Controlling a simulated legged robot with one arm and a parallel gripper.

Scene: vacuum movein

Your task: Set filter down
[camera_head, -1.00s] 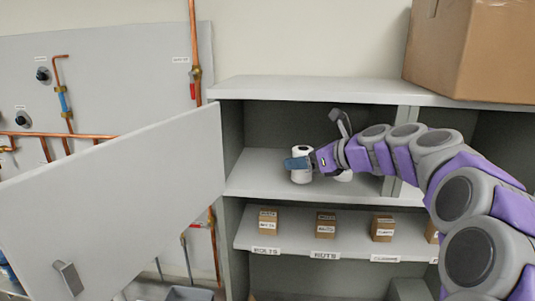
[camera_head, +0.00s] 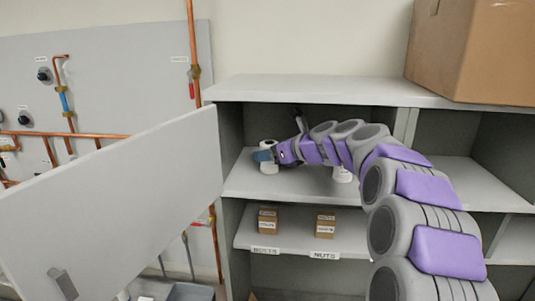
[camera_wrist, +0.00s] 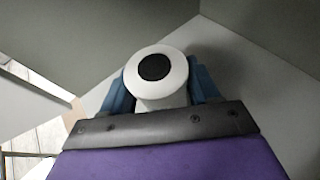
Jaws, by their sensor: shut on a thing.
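The filter is a white cylinder with a dark round centre on its top. It stands upright between the blue fingers of my gripper (camera_wrist: 160,92) in the wrist view, where the filter (camera_wrist: 172,88) fills the gap. In the head view my gripper (camera_head: 264,155) is inside the cabinet's upper compartment, at the left, and the filter (camera_head: 269,166) is at or just above the upper shelf (camera_head: 240,185). I cannot tell whether its base touches the shelf. A second white cylinder (camera_head: 342,175) stands on the shelf to the right, partly hidden by my arm.
The open cabinet door (camera_head: 120,195) stands at the left. Small labelled boxes (camera_head: 326,225) sit on the lower shelf. A large cardboard box (camera_head: 475,50) rests on the cabinet top at the right. The upper shelf is bare in front of the gripper.

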